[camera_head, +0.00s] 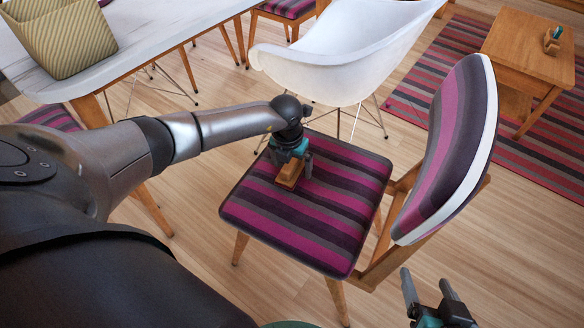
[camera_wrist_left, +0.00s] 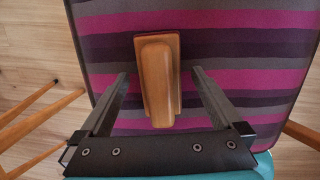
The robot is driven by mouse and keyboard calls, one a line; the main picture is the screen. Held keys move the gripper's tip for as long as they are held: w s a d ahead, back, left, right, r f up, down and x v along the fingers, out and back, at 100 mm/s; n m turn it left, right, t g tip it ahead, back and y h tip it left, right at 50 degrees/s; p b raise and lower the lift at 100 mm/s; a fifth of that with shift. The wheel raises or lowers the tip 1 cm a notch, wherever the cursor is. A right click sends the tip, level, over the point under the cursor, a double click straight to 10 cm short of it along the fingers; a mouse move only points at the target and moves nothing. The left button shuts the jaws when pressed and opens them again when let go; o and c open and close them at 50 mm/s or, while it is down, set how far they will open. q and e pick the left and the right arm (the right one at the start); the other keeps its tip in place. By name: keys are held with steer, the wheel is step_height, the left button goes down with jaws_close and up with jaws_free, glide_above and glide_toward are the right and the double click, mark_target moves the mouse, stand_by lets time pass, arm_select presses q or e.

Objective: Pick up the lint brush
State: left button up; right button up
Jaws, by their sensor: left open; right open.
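The lint brush (camera_head: 289,174) is a small wooden piece lying on the striped chair seat (camera_head: 320,215). In the left wrist view the lint brush (camera_wrist_left: 157,78) lies lengthwise, its lower part between the two fingers. My left gripper (camera_head: 292,160) is over the seat at the lint brush, with its fingers spread to either side. In the left wrist view the left gripper (camera_wrist_left: 158,85) is open, with a gap on both sides of the brush. My right gripper (camera_head: 432,292) is open and empty at the lower right, beside the chair.
The striped chair's backrest (camera_head: 450,150) rises to the right of the seat. A white chair (camera_head: 345,55) stands behind it. A white table (camera_head: 140,40) with a striped bag (camera_head: 60,35) is at the upper left. A wooden side table (camera_head: 530,50) stands on a striped rug (camera_head: 420,85).

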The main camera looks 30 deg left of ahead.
arm_select(q)
steer(key=c, duration=1.4)
